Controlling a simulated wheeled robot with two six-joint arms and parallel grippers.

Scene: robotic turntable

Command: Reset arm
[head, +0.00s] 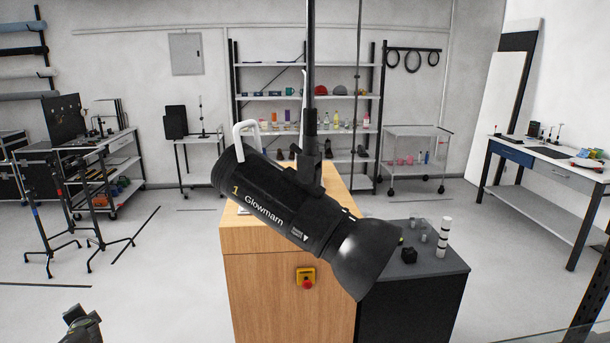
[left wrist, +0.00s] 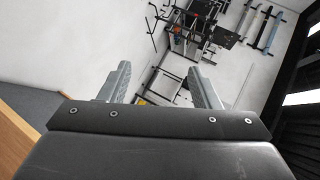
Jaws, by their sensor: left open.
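My left gripper (head: 78,318) shows only in part at the bottom left edge of the head view, over bare floor. In the left wrist view the two grey fingers of this gripper (left wrist: 161,86) stand wide apart, with nothing between them. My right gripper is in neither view. A wooden cabinet (head: 260,290) stands in the middle of the head view, with a red button on a yellow box (head: 306,278) on its front. Most of its top is hidden behind a large black studio lamp (head: 290,215).
The lamp hangs on a pole in front of the cabinet. A dark stand (head: 425,300) with small items adjoins the cabinet's right side. Tripods (head: 95,215) stand at the left. A workbench (head: 545,165) stands at the right. The floor left of the cabinet is clear.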

